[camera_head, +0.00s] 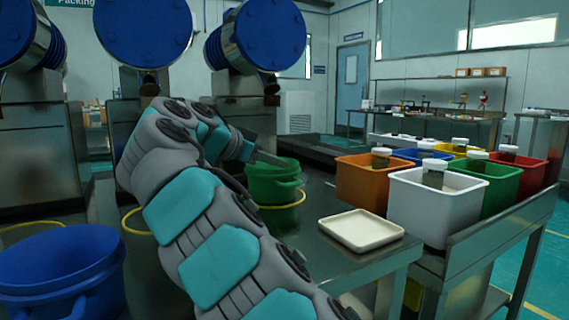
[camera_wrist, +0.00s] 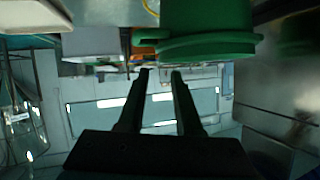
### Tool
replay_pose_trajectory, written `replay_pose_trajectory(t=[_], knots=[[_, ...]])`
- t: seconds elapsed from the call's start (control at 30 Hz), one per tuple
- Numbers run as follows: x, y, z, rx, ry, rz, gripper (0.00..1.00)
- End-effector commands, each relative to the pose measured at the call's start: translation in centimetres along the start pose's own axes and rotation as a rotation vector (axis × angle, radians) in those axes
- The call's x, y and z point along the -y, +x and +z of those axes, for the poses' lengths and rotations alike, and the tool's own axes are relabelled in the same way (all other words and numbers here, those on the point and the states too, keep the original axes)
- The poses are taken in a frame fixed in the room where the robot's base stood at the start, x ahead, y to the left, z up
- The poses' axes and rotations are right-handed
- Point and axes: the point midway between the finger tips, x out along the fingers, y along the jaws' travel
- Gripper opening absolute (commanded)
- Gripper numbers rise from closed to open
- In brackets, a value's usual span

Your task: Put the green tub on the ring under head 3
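The green tub (camera_head: 272,182) stands upright at the right-hand yellow ring (camera_head: 290,206), below the right-hand blue-ended head (camera_head: 270,35). The ring's front edge curves around the tub's base; its rear is hidden. My gripper (camera_head: 268,158) is at the tub's upper left, partly hidden by my arm in the head view. In the wrist view my gripper (camera_wrist: 160,72) is open, with nothing between its fingers. No head number is readable.
Two more yellow rings, left (camera_head: 30,224) and middle (camera_head: 131,222), lie under the other heads. A blue tub (camera_head: 62,270) is at front left. A cream tray (camera_head: 361,230) and several coloured bins, including an orange one (camera_head: 362,183), stand to the right.

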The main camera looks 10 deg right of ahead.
Motion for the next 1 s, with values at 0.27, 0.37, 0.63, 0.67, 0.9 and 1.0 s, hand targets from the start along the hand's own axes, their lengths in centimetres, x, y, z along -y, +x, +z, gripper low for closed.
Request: replay_pose_trajectory(t=[0.27, 0.37, 0.63, 0.67, 0.9, 1.0], knots=[[0.1, -5.3, -0.1, 0.0, -0.002, -0.003, 0.34], [0.1, -6.3, -0.1, 0.0, -0.003, -0.001, 0.34], [0.0, -7.0, 0.0, -0.001, -0.002, 0.0, 0.34], [0.0, -7.0, 0.0, -0.001, -0.002, 0.0, 0.34], [-0.4, -6.7, -0.4, 0.001, -0.004, 0.013, 0.34], [-1.8, -5.8, -1.6, 0.011, -0.008, 0.049, 0.34]])
